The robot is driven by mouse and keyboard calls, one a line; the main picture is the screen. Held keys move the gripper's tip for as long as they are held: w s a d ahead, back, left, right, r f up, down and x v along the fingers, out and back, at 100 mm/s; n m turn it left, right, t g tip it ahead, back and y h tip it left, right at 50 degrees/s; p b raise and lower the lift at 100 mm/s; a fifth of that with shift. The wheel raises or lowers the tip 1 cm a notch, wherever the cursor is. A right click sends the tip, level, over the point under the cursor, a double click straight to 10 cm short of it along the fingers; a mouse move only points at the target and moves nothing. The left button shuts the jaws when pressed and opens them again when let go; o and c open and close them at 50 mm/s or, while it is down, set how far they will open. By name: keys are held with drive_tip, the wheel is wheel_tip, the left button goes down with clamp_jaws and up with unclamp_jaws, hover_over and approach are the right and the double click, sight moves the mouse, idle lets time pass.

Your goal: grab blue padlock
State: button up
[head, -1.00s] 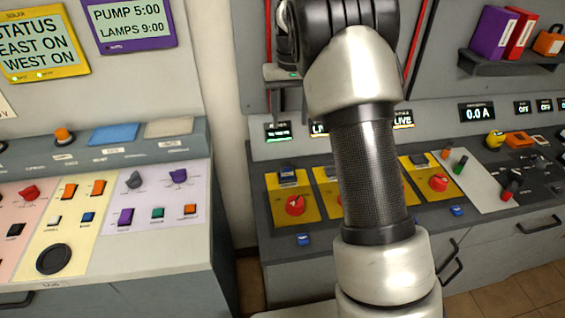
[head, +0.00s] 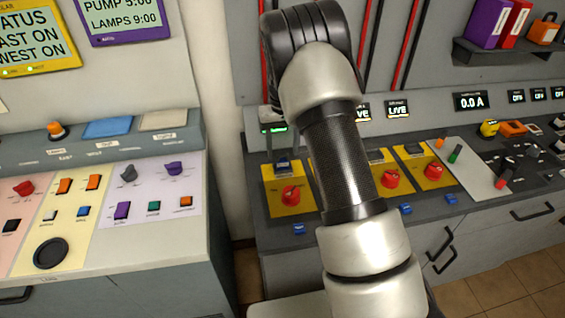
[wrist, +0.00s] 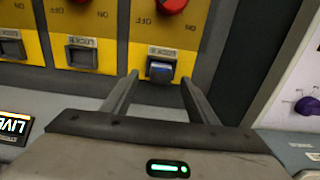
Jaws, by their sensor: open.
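The blue padlock (wrist: 160,69) sits at the lock slot of a yellow switch panel (wrist: 142,32) in the wrist view, which looks at the panel upside down. My gripper (wrist: 160,80) is open, with one finger on each side of the padlock and the tips close to the panel. I cannot tell whether either finger touches it. In the head view the padlock (head: 283,161) shows small and dark at the top of the leftmost yellow panel (head: 275,207), above a red rotary switch (head: 290,195).
More yellow panels with red switches (head: 391,178) stand to the right on the same console. A separate console (head: 120,240) with coloured controls is on the left.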

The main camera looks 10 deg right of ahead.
sight(282, 153)
drive_tip(key=shift+f, duration=1.6)
drive_tip(key=shift+c, duration=0.4)
drive_tip(key=c, duration=1.1)
drive_tip(key=shift+r, duration=0.15)
